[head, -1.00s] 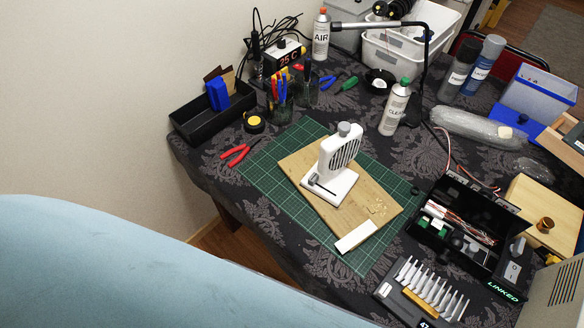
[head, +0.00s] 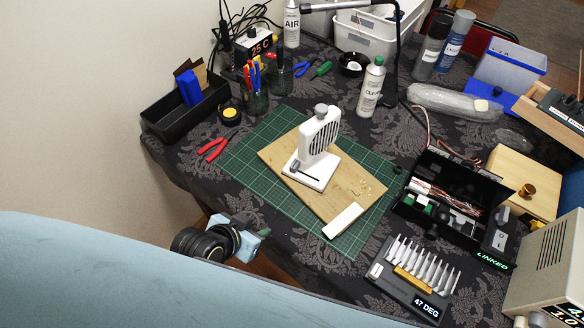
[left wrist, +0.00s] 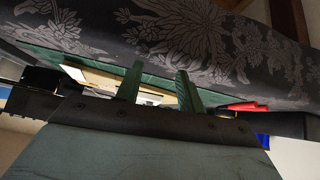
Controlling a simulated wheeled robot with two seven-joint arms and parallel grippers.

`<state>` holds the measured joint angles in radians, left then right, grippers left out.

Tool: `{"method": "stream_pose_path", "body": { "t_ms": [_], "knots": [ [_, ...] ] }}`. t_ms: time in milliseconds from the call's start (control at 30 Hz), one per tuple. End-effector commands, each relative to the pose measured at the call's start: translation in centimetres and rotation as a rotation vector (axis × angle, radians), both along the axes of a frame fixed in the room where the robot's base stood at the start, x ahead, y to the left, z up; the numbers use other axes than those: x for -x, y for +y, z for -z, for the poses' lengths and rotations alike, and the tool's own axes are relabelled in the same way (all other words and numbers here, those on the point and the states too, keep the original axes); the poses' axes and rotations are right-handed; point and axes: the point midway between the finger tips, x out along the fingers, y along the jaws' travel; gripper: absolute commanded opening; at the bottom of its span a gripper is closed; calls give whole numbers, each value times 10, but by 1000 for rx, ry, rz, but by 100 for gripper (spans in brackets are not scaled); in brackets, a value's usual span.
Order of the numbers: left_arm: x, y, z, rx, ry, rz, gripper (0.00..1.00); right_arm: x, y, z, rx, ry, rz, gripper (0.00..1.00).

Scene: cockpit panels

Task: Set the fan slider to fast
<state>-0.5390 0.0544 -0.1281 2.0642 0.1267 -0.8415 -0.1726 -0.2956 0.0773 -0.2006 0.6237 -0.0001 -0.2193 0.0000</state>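My right gripper is not in view.
The board (head: 352,190) lies on a green cutting mat (head: 250,150). Red pliers (head: 212,148) lie left of it. The cloth near the front edge is clear.

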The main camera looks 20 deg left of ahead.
Motion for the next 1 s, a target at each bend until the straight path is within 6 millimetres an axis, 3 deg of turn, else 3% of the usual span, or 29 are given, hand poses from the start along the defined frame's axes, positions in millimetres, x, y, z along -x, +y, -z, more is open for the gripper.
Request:
{"method": "stream_pose_path", "body": {
  "t_ms": [33, 100, 400, 667, 1000],
  "knots": [
    [-11, -5, -23, 27, -97, 3, 38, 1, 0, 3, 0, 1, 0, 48],
    [-24, -10, -47, 51, -211, 4, 38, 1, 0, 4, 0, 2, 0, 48],
    [-47, -12, -74, 83, -457, -39, 38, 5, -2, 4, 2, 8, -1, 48],
    [-71, -17, -67, 85, -483, -47, 38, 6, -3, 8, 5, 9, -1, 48],
    [-135, -32, -39, 85, -481, -46, 38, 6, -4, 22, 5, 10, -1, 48]
  ]
}}
